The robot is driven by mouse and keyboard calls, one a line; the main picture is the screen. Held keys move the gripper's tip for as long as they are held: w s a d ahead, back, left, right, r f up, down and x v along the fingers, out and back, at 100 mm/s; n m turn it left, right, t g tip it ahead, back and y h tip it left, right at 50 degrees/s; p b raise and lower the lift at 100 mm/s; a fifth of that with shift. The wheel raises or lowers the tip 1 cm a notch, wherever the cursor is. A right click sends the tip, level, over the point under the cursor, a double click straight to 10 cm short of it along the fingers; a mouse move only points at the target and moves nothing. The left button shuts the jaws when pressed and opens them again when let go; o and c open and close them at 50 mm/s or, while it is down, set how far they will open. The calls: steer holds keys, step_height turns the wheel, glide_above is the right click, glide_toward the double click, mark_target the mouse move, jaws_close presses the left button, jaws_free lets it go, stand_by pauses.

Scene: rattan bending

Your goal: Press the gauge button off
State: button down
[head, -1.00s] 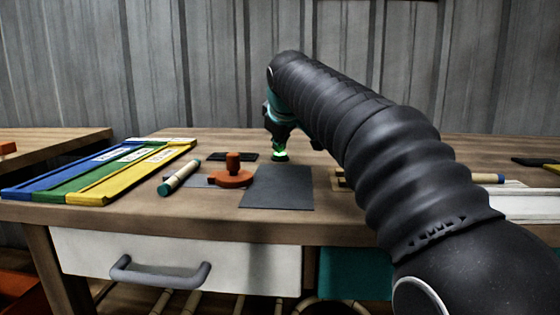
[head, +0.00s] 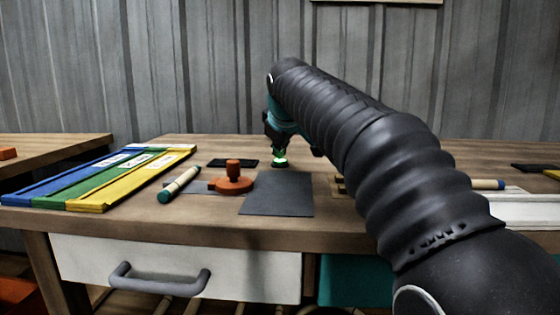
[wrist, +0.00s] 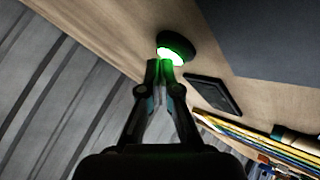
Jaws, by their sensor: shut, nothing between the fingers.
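The gauge button (wrist: 176,48) is a dark round base with a cap glowing green, on the wooden table near its back edge. In the head view the lit button (head: 281,162) shows just below my gripper (head: 278,148). In the wrist view my gripper (wrist: 161,65) is shut with nothing in it, its fingertips right at the glowing cap. I cannot tell whether the tips touch the cap. The arm hides part of the table to the right.
A dark flat plate (head: 233,163) lies left of the button. A grey mat (head: 277,194), an orange knobbed piece (head: 232,183) and a crayon-like stick (head: 180,185) are nearer the front. Blue, green and yellow trays (head: 130,180) lie at left.

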mark_target(280, 161)
steer(key=shift+f, duration=0.45)
stand_by(0.5)
steer(key=shift+r, duration=0.15)
steer(key=shift+r+p, duration=0.25)
steer(key=shift+p, duration=0.15)
step_height(280, 161, up, 6)
steer(key=p, duration=0.6)
steer(key=shift+r, duration=0.1)
